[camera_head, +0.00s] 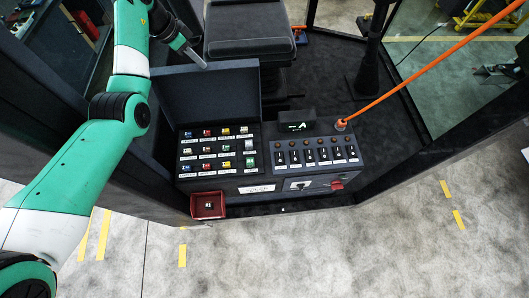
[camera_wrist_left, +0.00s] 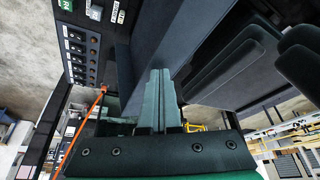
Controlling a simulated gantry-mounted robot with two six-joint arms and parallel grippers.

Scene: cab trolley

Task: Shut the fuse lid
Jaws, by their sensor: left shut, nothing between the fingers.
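The fuse lid (camera_head: 208,97) is a dark flat panel. In the head view it stands raised, upright or nearly so, at the back of the fuse box (camera_head: 218,170), whose rows of coloured fuses lie uncovered. My left gripper (camera_head: 203,65) is behind the lid, near its top edge; I cannot tell whether it touches. In the left wrist view, the left gripper (camera_wrist_left: 158,78) has its fingers together with nothing between them, and the dark panel that looks like the lid (camera_wrist_left: 165,35) is just beyond them. My right gripper is not in view.
A black seat (camera_head: 248,30) stands right behind the lid, close to my left gripper. A switch panel (camera_head: 315,153) with a small display (camera_head: 295,127) and an orange rod (camera_head: 430,67) is to the right. A red tray (camera_head: 208,206) sits at the box's front left.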

